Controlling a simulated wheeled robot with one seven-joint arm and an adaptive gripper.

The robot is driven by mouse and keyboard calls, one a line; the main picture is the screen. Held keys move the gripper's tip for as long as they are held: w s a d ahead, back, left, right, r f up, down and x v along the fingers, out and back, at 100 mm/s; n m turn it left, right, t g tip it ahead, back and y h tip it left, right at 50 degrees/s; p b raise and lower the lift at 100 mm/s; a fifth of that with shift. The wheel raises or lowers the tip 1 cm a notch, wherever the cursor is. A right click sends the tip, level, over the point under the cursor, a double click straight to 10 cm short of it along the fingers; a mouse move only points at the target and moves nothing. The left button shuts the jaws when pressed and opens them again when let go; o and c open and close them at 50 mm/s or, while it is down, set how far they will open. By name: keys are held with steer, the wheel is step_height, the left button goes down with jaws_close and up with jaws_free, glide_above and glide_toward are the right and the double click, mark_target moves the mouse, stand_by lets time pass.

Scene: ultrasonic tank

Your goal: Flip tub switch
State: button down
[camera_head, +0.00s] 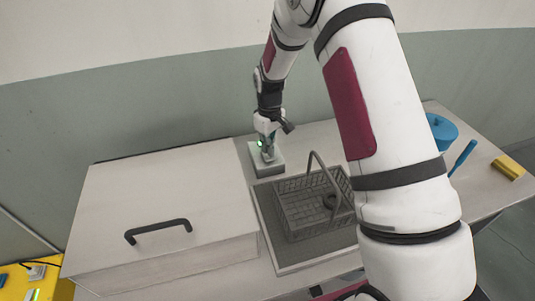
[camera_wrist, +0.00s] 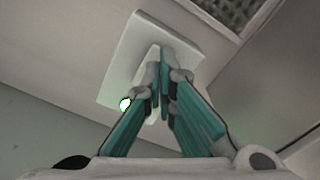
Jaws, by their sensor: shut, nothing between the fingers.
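The tub switch is a pale grey box (camera_head: 266,170) on the table behind the basket. In the wrist view the switch box (camera_wrist: 190,37) lies under my fingertips, with a lit green lamp (camera_wrist: 125,104) near one edge. My gripper (camera_head: 268,155) points down over the box, its teal fingers shut and empty. In the wrist view the gripper tips (camera_wrist: 162,62) are close together over the box.
A large lidded tub (camera_head: 160,205) with a black handle (camera_head: 158,231) stands at left. A grey wire basket (camera_head: 300,208) with a raised handle sits in front of the box. Blue items (camera_head: 441,131) and a yellow block (camera_head: 508,167) lie at right.

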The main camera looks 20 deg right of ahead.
mark_target(269, 157)
steer(key=shift+f+b, duration=0.4)
steer(key=shift+f, duration=0.8)
stand_by(1.2)
steer(key=shift+r+p, duration=0.7)
steer(key=shift+r, duration=2.85)
